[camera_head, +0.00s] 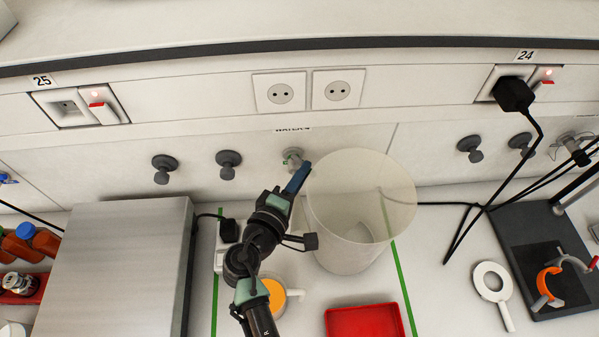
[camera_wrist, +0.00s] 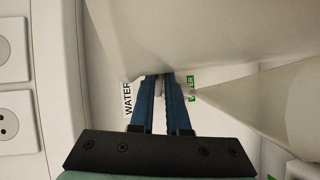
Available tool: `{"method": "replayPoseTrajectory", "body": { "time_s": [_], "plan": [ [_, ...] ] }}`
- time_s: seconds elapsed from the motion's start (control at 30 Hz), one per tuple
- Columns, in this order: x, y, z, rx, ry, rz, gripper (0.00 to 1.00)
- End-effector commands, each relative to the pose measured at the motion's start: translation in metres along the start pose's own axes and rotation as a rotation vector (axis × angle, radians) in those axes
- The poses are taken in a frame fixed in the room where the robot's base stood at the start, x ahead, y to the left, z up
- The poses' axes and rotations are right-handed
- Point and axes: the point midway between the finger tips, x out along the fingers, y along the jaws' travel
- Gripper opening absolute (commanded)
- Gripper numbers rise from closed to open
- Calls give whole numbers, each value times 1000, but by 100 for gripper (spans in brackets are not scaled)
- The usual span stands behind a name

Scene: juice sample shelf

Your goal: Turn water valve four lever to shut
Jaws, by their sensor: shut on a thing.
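Water valve four (camera_head: 292,157) is a small pale metal fitting on the back panel, below a partly cut-off "WATER 4" label (camera_head: 293,129). My gripper (camera_head: 300,175) reaches up to it from below, its blue fingers just right of the valve body. In the wrist view my gripper (camera_wrist: 160,82) has its two blue fingers close together around a small pale piece, the lever (camera_wrist: 162,88). The fingers hide most of the lever, and its exact angle cannot be told. The "WATER" label (camera_wrist: 127,98) also shows left of the fingers.
A large translucent beaker (camera_head: 350,225) stands directly right of my gripper, very close. Dark knobs (camera_head: 228,163) sit left of the valve. A steel box (camera_head: 120,260) stands at left, a red tray (camera_head: 365,322) in front. A yellow-topped cup (camera_head: 272,295) is beside my arm.

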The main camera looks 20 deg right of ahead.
Motion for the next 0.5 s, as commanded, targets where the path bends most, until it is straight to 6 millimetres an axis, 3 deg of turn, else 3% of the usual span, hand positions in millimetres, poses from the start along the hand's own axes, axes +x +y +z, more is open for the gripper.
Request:
{"method": "replayPoseTrajectory", "body": {
  "time_s": [0.37, 0.4, 0.5],
  "plan": [
    [0, 0, 1, -6, 28, -2, 0],
    [0, 0, 1, -6, 28, -2, 16],
    [0, 0, 1, -6, 27, -1, 34]
  ]
}}
